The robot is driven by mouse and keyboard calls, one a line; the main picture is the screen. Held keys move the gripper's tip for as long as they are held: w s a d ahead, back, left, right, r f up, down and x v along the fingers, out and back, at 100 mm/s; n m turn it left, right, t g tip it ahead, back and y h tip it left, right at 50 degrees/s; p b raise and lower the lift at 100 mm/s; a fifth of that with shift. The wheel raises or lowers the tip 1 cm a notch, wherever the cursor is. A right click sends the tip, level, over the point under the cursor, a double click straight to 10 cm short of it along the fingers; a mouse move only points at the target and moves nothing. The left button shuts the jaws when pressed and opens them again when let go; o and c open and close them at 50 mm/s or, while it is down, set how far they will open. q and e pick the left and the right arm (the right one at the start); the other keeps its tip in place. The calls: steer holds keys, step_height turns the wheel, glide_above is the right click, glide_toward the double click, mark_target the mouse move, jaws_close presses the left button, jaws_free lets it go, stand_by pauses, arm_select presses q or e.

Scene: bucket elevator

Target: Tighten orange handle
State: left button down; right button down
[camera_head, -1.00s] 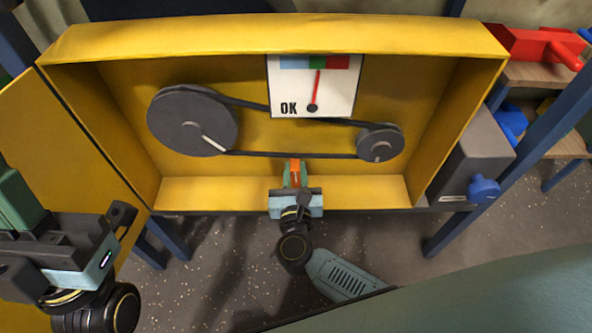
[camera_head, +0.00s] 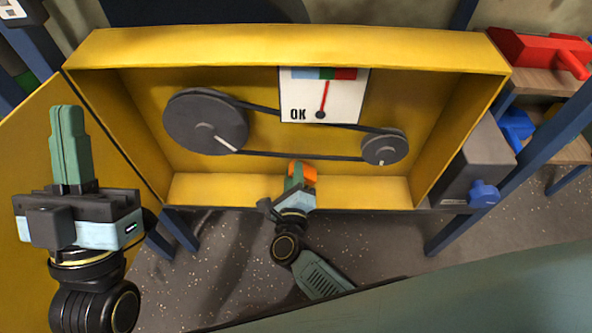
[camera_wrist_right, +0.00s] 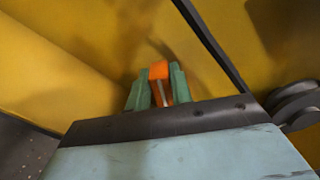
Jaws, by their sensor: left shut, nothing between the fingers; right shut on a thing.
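The orange handle (camera_head: 304,171) is at the lower middle of the open yellow box (camera_head: 300,45), below the belt. My right gripper (camera_head: 297,176) is shut on the handle. In the right wrist view the orange handle (camera_wrist_right: 158,71) shows between the two green fingers (camera_wrist_right: 157,84), with a grey shaft below it. The gauge (camera_head: 318,96) on the back wall has a red needle pointing up near the edge between its green and red zones; "OK" is printed on it. My left gripper (camera_head: 68,125) is shut and empty, pointing up in front of the yellow door at the left.
A large dark pulley (camera_head: 205,122) and a small one (camera_head: 385,147) are joined by a belt (camera_head: 300,154). A grey box with a blue knob (camera_head: 484,193) is at the right. A red object (camera_head: 540,50) lies on a wooden shelf behind.

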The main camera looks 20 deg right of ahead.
steer(key=n, duration=0.3)
steer(key=f+n, duration=0.1)
steer(key=shift+a+p, duration=0.25)
steer(key=shift+p, duration=0.15)
arm_select(q)
steer(key=shift+w+d+f+g+y, duration=0.2)
steer(key=shift+w+f+g+y, duration=0.15)
steer(key=shift+w+g, duration=0.5)
arm_select(e)
steer(key=shift+f+n, duration=0.2)
steer(key=shift+n, duration=0.6)
steer(key=shift+f+n, duration=0.15)
steer(key=shift+n, duration=0.65)
arm_select(q)
steer(key=shift+s+f, duration=0.1)
steer(key=shift+f, duration=0.05)
arm_select(e)
steer(key=c, duration=1.2)
jaws_free()
steer(key=shift+c, duration=0.2)
